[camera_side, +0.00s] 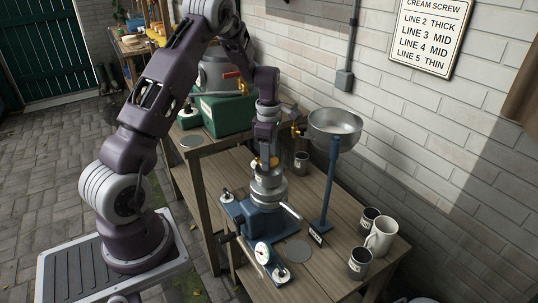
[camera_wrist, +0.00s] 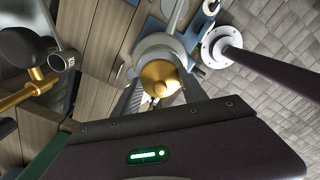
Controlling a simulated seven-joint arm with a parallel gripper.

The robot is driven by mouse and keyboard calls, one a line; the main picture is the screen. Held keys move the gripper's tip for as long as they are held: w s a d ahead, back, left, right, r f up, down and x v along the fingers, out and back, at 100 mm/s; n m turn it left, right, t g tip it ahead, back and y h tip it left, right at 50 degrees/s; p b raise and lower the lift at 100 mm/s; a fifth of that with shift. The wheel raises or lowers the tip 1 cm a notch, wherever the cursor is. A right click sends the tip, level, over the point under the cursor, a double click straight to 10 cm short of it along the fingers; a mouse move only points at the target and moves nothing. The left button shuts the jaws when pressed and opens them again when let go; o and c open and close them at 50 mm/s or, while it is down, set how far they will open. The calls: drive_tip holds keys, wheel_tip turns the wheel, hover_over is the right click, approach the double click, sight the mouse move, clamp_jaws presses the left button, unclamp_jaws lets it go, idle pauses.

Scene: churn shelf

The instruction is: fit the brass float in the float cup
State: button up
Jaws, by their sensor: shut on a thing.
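The brass float (camera_side: 264,164) is a small golden piece between the fingertips of my gripper (camera_side: 267,157). My gripper points down and is shut on it. In the wrist view the float (camera_wrist: 160,78) is a round golden dome with a small knob. The silver float cup (camera_side: 268,185) tops the blue separator (camera_side: 262,219), directly below the float. In the wrist view the grey cup rim (camera_wrist: 150,45) shows behind the float. The float is over or at the cup's mouth; I cannot tell whether it sits inside.
A steel bowl (camera_side: 335,126) on a blue post stands right of my gripper, its brass tap (camera_side: 296,132) close to my wrist. A crank handle (camera_side: 292,212) sticks out from the separator. Dark cups (camera_side: 360,263) and a white jug (camera_side: 381,237) stand at the bench's right end.

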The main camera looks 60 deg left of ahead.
drive_tip(key=shift+f, duration=0.8)
idle(0.5)
drive_tip(key=o, duration=1.7)
drive_tip(key=shift+r, duration=3.75)
